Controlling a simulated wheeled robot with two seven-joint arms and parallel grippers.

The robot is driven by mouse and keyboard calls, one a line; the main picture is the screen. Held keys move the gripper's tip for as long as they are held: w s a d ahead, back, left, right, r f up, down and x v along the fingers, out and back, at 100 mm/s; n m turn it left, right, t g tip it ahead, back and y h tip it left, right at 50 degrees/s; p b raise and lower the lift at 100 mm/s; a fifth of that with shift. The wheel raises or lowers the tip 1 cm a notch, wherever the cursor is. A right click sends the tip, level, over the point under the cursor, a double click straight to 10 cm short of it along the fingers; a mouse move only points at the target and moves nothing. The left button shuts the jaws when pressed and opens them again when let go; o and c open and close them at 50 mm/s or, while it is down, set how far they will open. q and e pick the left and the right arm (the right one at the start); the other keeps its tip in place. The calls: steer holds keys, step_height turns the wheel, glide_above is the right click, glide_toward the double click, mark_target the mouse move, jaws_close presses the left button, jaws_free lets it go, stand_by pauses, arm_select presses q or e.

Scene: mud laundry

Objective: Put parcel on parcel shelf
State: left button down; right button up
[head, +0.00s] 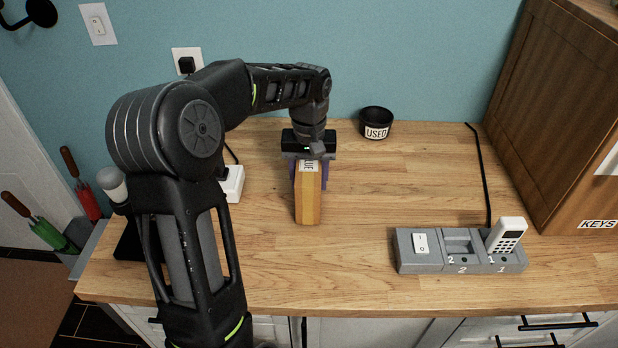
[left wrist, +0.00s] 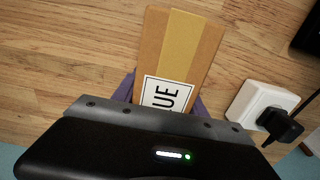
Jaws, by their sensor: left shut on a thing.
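The parcel (head: 308,200) is a narrow orange-brown box with a lighter tape strip and a white label. It stands over the wooden counter; I cannot tell if it touches the wood. My left gripper (head: 309,172) comes down on it from behind and is shut on it. In the left wrist view the parcel (left wrist: 178,45) sticks out from between purple finger pads, with the label partly hidden and "UE" readable. My right gripper is in neither view. No parcel shelf can be made out.
A black bowl marked "USED" (head: 376,123) stands at the back. A grey charging dock (head: 420,262) with a white handset (head: 506,235) is at the right, before a wooden KEYS cabinet (head: 560,110). A white socket block (head: 232,184) is left of the parcel. The middle counter is clear.

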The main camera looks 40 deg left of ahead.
arm_select(q)
steer(key=shift+f, duration=0.2)
steer(key=c, duration=0.6)
jaws_free()
steer(key=shift+r, duration=0.1)
steer(key=shift+r, duration=0.1)
step_height(320, 180, up, 8)
step_height(320, 180, up, 3)
steer(key=shift+r+p, duration=0.2)
steer(key=shift+p, duration=0.7)
steer(key=shift+r+p, duration=0.35)
steer(key=shift+o, duration=0.2)
